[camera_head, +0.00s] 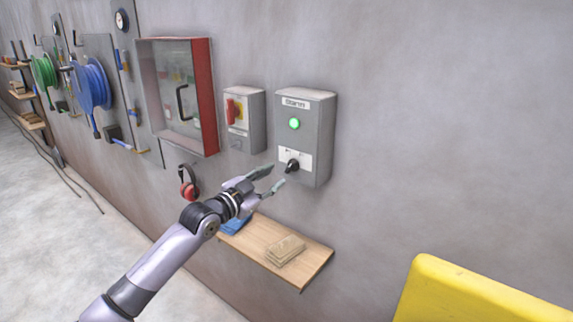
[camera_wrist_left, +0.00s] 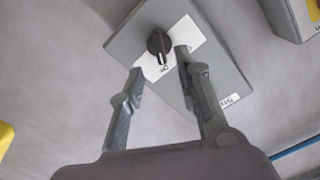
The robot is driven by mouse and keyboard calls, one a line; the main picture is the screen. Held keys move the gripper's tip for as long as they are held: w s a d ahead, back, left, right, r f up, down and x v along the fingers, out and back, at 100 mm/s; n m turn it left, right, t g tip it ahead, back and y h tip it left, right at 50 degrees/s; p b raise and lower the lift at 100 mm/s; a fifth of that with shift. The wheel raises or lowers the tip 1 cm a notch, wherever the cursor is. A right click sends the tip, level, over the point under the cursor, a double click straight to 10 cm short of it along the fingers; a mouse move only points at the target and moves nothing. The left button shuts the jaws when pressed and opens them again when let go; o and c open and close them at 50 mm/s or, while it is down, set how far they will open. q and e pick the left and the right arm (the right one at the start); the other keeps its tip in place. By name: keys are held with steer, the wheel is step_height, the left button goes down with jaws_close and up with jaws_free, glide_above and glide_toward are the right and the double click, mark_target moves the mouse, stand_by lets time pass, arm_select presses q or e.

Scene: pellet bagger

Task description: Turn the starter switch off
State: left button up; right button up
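The starter box (camera_head: 309,140) is a grey case on the wall with a label at the top and a lit green lamp (camera_head: 294,123). Its black rotary switch (camera_head: 292,166) sits on a white plate low on the front. My left gripper (camera_head: 275,179) is just left of the switch, open, with its fingers pointing at the box. In the left wrist view the switch knob (camera_wrist_left: 159,43) shows beyond and between the two open fingertips (camera_wrist_left: 160,60), with nothing held. I cannot tell whether a fingertip touches the plate. My right gripper is not in view.
A grey box with a red and yellow switch (camera_head: 236,112) hangs left of the starter box. A red-framed cabinet (camera_head: 205,100) is further left. A wooden shelf (camera_head: 307,270) with a tan stack (camera_head: 285,250) is below. A yellow object (camera_head: 470,295) stands at lower right.

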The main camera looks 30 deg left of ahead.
mark_target(289, 168)
arm_select(q)
steer(key=w, duration=0.2)
steer(key=w+p, duration=0.1)
steer(key=w, duration=0.4)
steer(key=shift+d, duration=0.3)
steer(key=shift+c, duration=0.2)
jaws_close()
